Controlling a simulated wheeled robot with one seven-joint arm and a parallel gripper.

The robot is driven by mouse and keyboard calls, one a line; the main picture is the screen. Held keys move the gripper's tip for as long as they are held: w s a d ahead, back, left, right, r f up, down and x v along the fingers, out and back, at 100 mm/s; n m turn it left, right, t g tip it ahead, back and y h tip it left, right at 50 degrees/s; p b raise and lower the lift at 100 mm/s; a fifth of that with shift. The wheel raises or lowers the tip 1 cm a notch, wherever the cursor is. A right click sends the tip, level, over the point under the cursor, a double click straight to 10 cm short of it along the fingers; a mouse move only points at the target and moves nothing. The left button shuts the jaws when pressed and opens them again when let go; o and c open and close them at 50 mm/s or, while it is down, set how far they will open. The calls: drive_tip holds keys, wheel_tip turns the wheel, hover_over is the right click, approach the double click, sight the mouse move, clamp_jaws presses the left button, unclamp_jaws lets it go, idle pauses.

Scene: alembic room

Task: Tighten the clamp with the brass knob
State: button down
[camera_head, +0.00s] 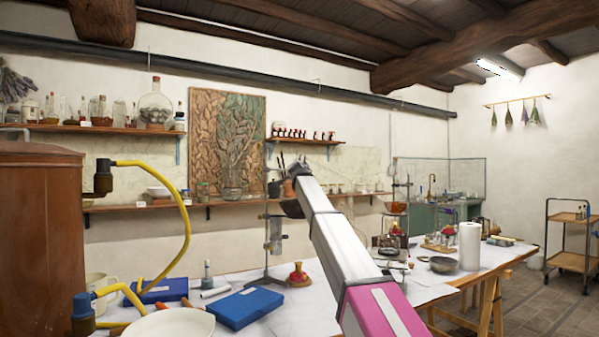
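A metal stand (265,265) with a thin upright rod stands on the white table, just left of my arm. A grey cylinder-like part (276,228) is mounted beside its rod. A clamp and a brass knob are too small or too hidden to make out there. My arm, a pale grey link with a pink section, crosses the middle of the view. It rises from the lower right to a dark joint beside the stand's upper part. My gripper does not show; its fingers are hidden or out of frame. A second stand (408,215) with glassware is right of my arm.
A red-liquid flask (298,276) stands near the first stand's base. A blue box (244,307), a white bowl (172,324) and a yellow hose (183,215) are at left. A paper roll (469,246) and a dark bowl (443,265) are at right. Shelves line the wall.

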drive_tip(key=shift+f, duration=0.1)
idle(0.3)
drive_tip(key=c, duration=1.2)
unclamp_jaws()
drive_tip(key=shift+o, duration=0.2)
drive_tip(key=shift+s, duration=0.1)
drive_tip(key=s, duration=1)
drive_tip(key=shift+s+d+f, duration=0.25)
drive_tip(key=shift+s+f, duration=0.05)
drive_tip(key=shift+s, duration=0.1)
